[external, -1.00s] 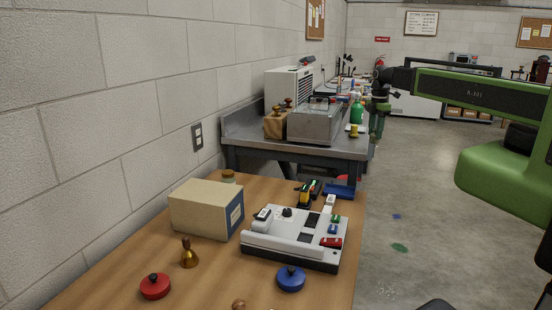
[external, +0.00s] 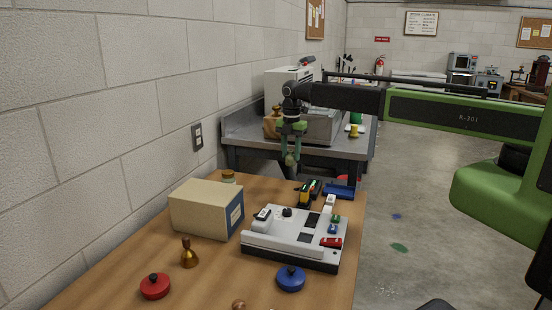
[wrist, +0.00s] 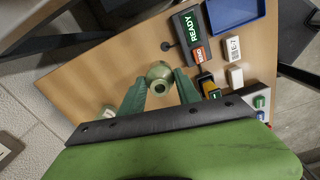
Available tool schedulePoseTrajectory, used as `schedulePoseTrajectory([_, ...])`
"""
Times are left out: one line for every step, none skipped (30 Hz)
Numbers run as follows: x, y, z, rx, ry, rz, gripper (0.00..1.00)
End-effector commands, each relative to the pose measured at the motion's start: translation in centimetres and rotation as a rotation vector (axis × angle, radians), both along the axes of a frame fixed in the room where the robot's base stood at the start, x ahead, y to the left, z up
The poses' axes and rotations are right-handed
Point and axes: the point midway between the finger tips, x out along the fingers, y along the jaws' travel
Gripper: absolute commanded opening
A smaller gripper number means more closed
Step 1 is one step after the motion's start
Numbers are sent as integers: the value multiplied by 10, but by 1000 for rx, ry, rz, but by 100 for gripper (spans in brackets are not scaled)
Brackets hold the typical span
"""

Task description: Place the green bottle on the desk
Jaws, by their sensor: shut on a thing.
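My gripper (external: 291,140) points down above the far end of the wooden desk (external: 222,282). Its green fingers are shut on a small green bottle (external: 290,158). In the wrist view the bottle (wrist: 160,74) shows from above, its round mouth between the two fingertips. The wooden desk top (wrist: 95,65) lies below it. The bottle appears held above the surface, apart from it; its base is partly hidden.
A cardboard box (external: 205,208), a small jar (external: 228,177), a white device (external: 296,238), a blue tray (external: 339,191) and a READY sign box (wrist: 190,30) stand on the desk. Bare wood shows between the jar and the sign box.

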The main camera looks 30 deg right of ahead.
Motion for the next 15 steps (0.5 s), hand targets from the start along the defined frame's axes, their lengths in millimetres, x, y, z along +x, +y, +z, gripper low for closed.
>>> schedulePoseTrajectory([0, 9, -4, 0, 0, 12, 0])
schedulePoseTrajectory([-1, 12, -4, 0, 0, 16, 0])
schedulePoseTrajectory([-1, 14, -4, 0, 0, 19, 0])
schedulePoseTrajectory([-2, 15, -4, 0, 0, 20, 0])
schedulePoseTrajectory([-2, 15, -3, 0, 0, 21, 0])
schedulePoseTrajectory([-2, 15, -3, 0, 0, 21, 0])
schedulePoseTrajectory([-2, 15, -3, 0, 0, 20, 0])
schedulePoseTrajectory([-2, 15, -3, 0, 0, 20, 0])
schedulePoseTrajectory([-2, 15, -3, 0, 0, 20, 0])
schedulePoseTrajectory([-2, 15, -3, 0, 0, 20, 0])
schedulePoseTrajectory([-2, 15, -3, 0, 0, 20, 0])
schedulePoseTrajectory([-2, 16, -4, 0, 0, 20, 0])
schedulePoseTrajectory([-2, 17, -6, 0, 0, 20, 0])
schedulePoseTrajectory([-2, 21, -9, 0, 0, 20, 0])
schedulePoseTrajectory([-2, 27, -14, 0, 0, 21, 0])
